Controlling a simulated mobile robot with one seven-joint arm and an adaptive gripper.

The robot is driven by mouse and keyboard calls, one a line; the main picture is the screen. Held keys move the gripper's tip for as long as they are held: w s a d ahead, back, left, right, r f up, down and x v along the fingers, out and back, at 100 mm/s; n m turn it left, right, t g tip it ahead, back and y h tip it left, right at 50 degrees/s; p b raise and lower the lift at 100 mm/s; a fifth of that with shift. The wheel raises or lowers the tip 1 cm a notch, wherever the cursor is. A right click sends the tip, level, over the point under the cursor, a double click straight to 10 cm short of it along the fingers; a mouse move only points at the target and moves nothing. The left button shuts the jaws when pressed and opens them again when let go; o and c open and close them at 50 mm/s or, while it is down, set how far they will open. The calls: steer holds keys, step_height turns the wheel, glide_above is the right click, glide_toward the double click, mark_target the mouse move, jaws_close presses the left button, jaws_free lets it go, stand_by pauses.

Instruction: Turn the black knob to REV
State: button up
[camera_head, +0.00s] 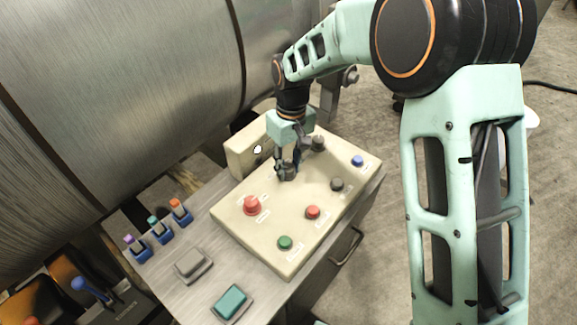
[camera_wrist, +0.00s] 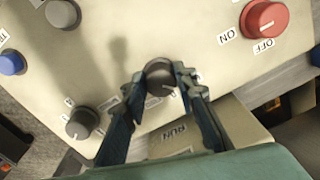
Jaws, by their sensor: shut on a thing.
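A cream control panel (camera_head: 235,215) on a metal cabinet carries knobs and buttons. My gripper (camera_head: 287,165) is over the panel's far side, with its fingers around a black knob (camera_head: 287,174). In the wrist view the same knob (camera_wrist: 159,76) sits between the fingertips of my gripper (camera_wrist: 160,82), closed on its two sides. A pale pointer mark on the knob points toward the lower right of the wrist view. A label reading RUN (camera_wrist: 173,133) is below it. Other labels near the knob are partly hidden by the fingers, and I cannot read REV.
A red knob (camera_wrist: 264,20) with ON and OFF labels is nearby. A dark knob (camera_wrist: 82,123), a grey knob (camera_wrist: 62,13) and a blue button (camera_wrist: 11,62) share the panel. Red (camera_head: 312,212) and green (camera_head: 285,242) buttons line the near edge. Several coloured switches stand left of the panel.

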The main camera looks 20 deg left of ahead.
mark_target(290, 166)
steer(key=shift+n, duration=0.5)
steer(key=o, duration=1.2)
steer(key=shift+c, duration=0.2)
step_height(290, 166, up, 12)
steer(key=shift+w, duration=0.25)
steer(key=shift+d, duration=0.1)
